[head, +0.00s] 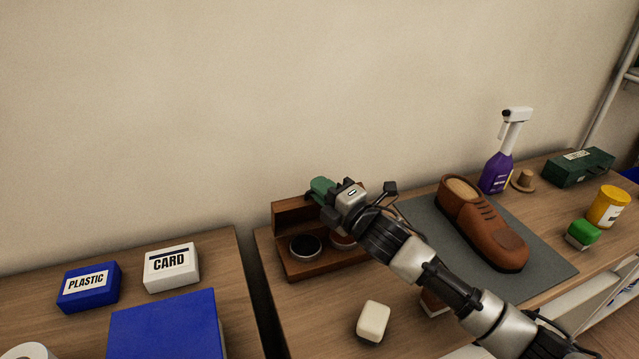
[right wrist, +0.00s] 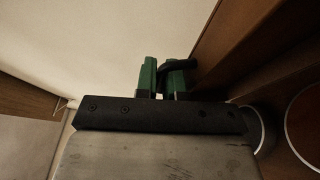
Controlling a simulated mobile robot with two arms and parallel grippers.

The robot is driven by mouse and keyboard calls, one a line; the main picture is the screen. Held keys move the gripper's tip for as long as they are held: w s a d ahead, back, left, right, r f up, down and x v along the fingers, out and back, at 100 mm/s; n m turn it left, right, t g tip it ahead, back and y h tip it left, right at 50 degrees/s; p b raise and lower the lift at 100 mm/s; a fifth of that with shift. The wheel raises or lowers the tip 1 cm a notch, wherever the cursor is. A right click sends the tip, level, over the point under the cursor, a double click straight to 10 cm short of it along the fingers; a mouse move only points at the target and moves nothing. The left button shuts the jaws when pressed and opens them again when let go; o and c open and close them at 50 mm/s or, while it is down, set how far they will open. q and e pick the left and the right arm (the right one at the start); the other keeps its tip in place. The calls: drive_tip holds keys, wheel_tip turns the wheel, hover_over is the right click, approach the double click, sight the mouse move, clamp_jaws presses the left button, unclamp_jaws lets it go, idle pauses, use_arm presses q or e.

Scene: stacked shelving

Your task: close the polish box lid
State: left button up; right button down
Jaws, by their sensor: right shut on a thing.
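The wooden polish box (head: 318,270) stands open on the table near its left end. Its lid (head: 290,213) is raised at the back, and its wooden panel also shows on the right in the right wrist view (right wrist: 235,55). My right gripper (head: 320,190) reaches across the box to the top of the lid. Its green fingers (right wrist: 163,78) are shut at the lid's edge, around a dark piece (right wrist: 181,65) there; the exact contact is partly hidden. A dark round polish tin (head: 305,246) sits in the box; another is partly behind my arm. My left gripper is not in view.
A white block (head: 373,321) lies in front of the box. A brown shoe (head: 480,222) on a grey mat (head: 550,275) is to the right, with a purple spray bottle (head: 497,172) behind. A wall is close behind. Card (head: 171,268) and plastic (head: 88,287) boxes are left.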

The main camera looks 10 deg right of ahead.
drive_tip(key=shift+f, duration=0.15)
drive_tip(key=c, duration=1.6)
unclamp_jaws()
drive_tip(key=shift+o, duration=0.2)
drive_tip(key=shift+s+d, duration=0.1)
drive_tip(key=b+v, duration=0.1)
drive_tip(key=v, duration=0.9)
drive_tip(key=shift+s+d, duration=0.15)
drive_tip(key=shift+s, duration=0.15)
